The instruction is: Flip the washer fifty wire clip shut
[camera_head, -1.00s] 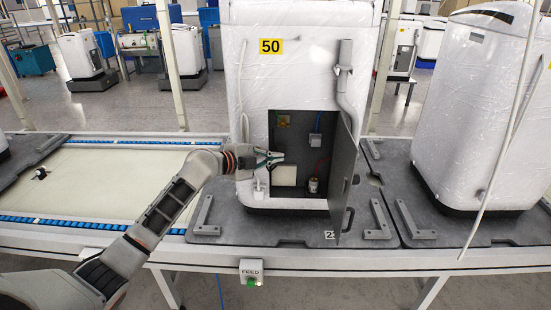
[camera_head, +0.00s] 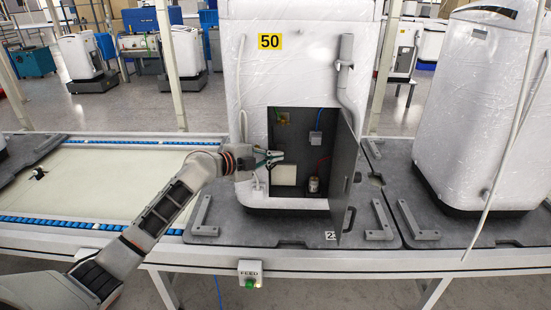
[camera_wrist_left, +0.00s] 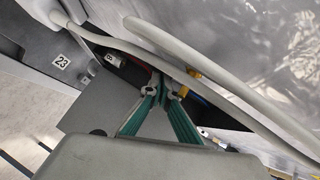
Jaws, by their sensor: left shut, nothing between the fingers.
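The washer marked 50 (camera_head: 300,80) is white, wrapped in clear film, and stands upright on a dark pallet. Its dark service compartment (camera_head: 290,125) is open, with the grey door (camera_head: 344,180) swung out to the right. Inside are a grey box with a blue wire (camera_head: 315,138), a red wire (camera_head: 323,163), a pale panel (camera_head: 284,174) and a small canister (camera_head: 313,184). I cannot make out the wire clip for certain. My left gripper (camera_head: 281,156) is shut and empty at the compartment's left side; its green fingers meet in the left wrist view (camera_wrist_left: 171,90). My right gripper is out of view.
A pale hose (camera_head: 244,90) hangs down the washer's left side and crosses close by the fingers in the wrist view (camera_wrist_left: 190,65). Another wrapped washer (camera_head: 475,110) stands to the right. The conveyor bed (camera_head: 110,185) at left is mostly clear.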

